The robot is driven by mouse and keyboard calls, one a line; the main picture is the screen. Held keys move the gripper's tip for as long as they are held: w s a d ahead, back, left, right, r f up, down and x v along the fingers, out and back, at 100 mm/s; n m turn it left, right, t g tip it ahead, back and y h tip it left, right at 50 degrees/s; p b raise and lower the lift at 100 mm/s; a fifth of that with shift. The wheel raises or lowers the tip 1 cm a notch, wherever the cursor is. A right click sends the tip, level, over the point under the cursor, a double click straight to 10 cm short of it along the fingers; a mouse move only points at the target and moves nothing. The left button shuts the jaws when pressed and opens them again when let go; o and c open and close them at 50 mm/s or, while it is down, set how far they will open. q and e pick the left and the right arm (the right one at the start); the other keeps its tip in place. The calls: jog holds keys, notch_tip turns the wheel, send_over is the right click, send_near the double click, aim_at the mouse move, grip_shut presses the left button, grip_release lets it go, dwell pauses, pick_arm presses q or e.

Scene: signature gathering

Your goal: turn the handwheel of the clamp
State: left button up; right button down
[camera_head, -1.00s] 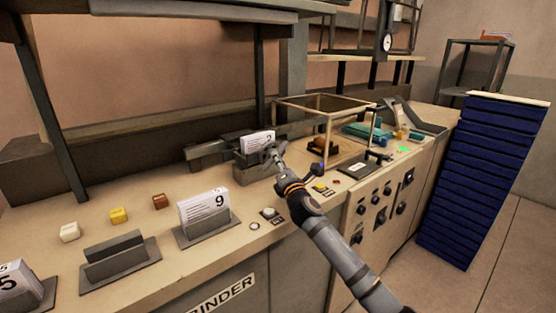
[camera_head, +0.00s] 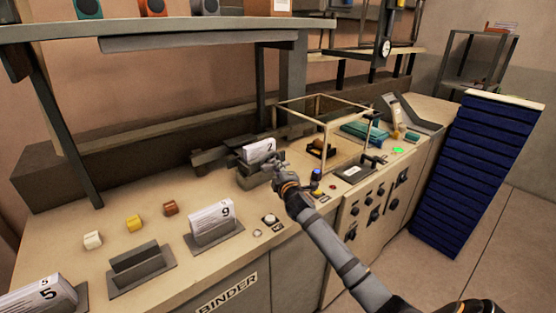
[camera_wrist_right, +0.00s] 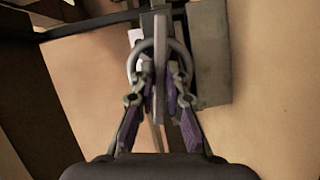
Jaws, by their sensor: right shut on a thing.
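The clamp (camera_head: 248,180) is a grey block on the bench, with a white stack of sheets marked 2 (camera_head: 258,150) standing in it. Its handwheel (camera_wrist_right: 160,50) shows in the right wrist view as a thin grey ring with a bar through its middle. My right gripper (camera_head: 278,169) is at the front right side of the clamp. In the right wrist view, its two purple-padded fingers (camera_wrist_right: 160,92) are shut on the handwheel, one on either side. In the head view the fingers hide most of the wheel. My left gripper is not in view.
Stacks marked 9 (camera_head: 213,219) and 5 (camera_head: 42,297) stand in holders at the left. A clear box frame (camera_head: 326,122) and a knobbed control panel (camera_head: 375,210) lie to the right. A tall blue stack (camera_head: 474,170) stands beyond the bench.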

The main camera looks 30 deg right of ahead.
jog(key=shift+r+m+g+y+p, duration=0.1)
jog(key=shift+m+g+y+p, duration=0.4)
jog(key=shift+m+p, duration=0.95)
jog(key=shift+r+m+g+y+p, duration=0.1)
jog(key=shift+m+g+y+p, duration=0.55)
jog(key=shift+p, duration=1.3)
jog(key=shift+m+t, duration=0.25)
jog(key=shift+m, duration=0.05)
jog(key=shift+f, duration=0.1)
jog(key=c, duration=1.4)
grip_release()
jog(key=shift+d, duration=0.1)
jog(key=shift+o, duration=0.2)
jog(key=v, duration=1.2)
jog(key=shift+f, duration=0.1)
